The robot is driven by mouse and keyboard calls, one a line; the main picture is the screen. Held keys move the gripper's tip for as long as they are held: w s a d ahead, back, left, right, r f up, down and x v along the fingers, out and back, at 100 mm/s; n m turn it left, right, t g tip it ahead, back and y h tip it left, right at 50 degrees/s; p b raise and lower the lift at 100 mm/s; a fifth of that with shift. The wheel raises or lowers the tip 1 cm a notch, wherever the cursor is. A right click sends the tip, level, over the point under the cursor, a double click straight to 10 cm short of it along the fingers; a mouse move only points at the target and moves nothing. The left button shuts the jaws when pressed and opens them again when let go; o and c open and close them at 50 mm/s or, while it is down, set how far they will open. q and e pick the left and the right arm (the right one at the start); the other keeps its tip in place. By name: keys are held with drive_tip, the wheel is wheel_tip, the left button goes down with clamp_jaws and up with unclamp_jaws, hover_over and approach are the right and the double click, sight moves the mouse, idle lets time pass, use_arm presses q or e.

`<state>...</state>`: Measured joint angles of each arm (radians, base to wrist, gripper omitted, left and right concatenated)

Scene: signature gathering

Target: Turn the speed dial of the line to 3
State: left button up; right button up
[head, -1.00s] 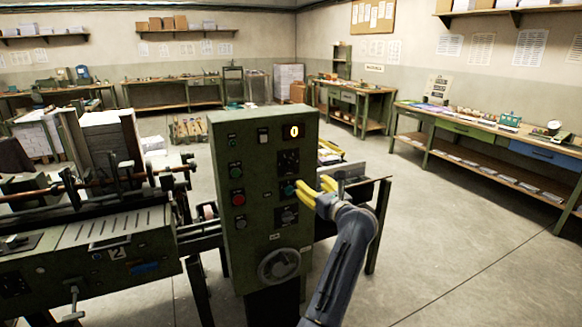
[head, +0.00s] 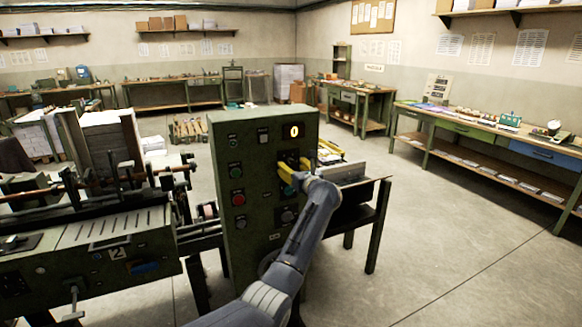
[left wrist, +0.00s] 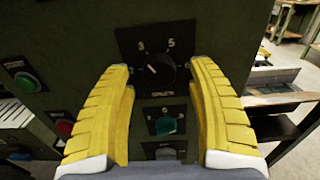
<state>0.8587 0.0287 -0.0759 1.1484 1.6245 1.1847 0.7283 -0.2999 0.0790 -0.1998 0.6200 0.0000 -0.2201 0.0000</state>
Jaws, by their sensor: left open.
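The speed dial (left wrist: 158,72) is a black round knob on a dark plate of the green control cabinet, with 3 and 5 printed above it in the left wrist view. Its exact pointer setting is hard to read. The plate (head: 288,156) shows partly in the head view, with the gripper covering its lower part. The display (head: 294,131) above reads 0. My left gripper (left wrist: 164,105) has its yellow fingers spread to either side of the dial, not closed on it. In the head view the left gripper (head: 287,173) is in front of the panel. My right gripper is not in view.
A teal switch (left wrist: 166,125) sits below the dial. Green (head: 236,172) and red (head: 238,199) buttons are to the left on the cabinet (head: 250,250). My left arm hides most of the handwheel. The floor at right (head: 450,250) is clear.

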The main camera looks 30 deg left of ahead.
use_arm(q)
drive_tip(key=shift+w+a, duration=0.35)
drive_tip(key=shift+a, duration=0.15)
clamp_jaws()
idle(0.3)
